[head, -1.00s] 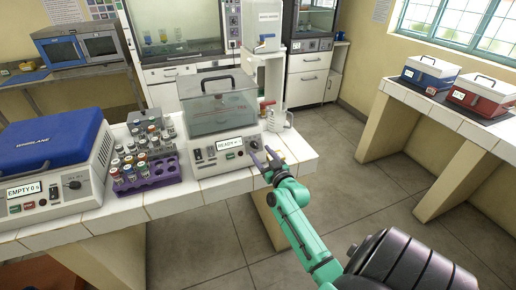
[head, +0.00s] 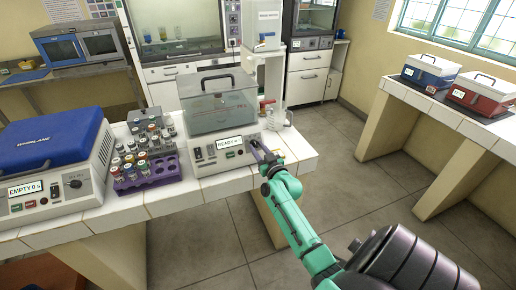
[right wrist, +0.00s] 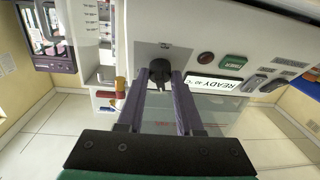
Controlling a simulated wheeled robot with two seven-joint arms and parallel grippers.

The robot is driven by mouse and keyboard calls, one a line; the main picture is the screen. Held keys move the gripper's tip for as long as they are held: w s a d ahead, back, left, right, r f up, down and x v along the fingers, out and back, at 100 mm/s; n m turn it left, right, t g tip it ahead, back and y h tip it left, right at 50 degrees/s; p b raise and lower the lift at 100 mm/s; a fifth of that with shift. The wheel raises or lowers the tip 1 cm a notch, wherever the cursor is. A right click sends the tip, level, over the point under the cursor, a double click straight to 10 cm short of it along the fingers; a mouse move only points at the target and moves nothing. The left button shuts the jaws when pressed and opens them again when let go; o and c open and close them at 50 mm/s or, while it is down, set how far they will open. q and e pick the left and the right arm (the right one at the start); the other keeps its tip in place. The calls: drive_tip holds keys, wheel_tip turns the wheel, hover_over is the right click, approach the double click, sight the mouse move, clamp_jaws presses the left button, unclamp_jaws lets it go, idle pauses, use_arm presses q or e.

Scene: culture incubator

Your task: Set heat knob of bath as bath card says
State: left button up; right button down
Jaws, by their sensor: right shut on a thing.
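The bath (head: 222,112) is a clear-lidded box with a white front panel on the tiled bench. Its lit display (head: 229,142) shows READY; the wrist view shows it upside down (right wrist: 215,84), with a small number I cannot read surely. The black heat knob (right wrist: 160,72) sits on the panel beside a green and a red button. My right gripper (head: 262,149) is at the right end of this panel. In the wrist view its purple fingers (right wrist: 161,80) are shut on the knob, one on each side. I cannot make out a bath card. My left gripper is out of view.
A purple tube rack (head: 150,181) with several capped vials stands left of the bath. A blue-lidded centrifuge (head: 50,140) is further left. A red-and-white fitting and clear glassware (head: 277,117) stand close behind my right gripper. The floor to the right is clear.

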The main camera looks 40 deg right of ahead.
drive_tip(key=m+p, duration=0.1)
drive_tip(key=m+h+p, duration=0.1)
drive_tip(key=m, duration=0.1)
drive_tip(key=m+h+p, duration=0.1)
drive_tip(key=m, duration=0.1)
drive_tip(key=shift+w+a+r+g, duration=0.1)
drive_tip(key=shift+a+r+g, duration=0.15)
drive_tip(key=shift+g, duration=0.15)
drive_tip(key=shift+w+a+f+m+g+h+p, duration=0.1)
drive_tip(key=shift+m+g+h+p, duration=0.25)
drive_tip(key=shift+m+h+p, duration=0.6)
drive_tip(key=shift+a+f+m+g+h+p, duration=0.15)
drive_tip(key=shift+m+g+p, duration=0.3)
drive_tip(key=shift+m, duration=1)
drive_tip(key=shift+d+r, duration=0.1)
drive_tip(key=c, duration=0.6)
unclamp_jaws()
drive_tip(key=shift+o, duration=0.2)
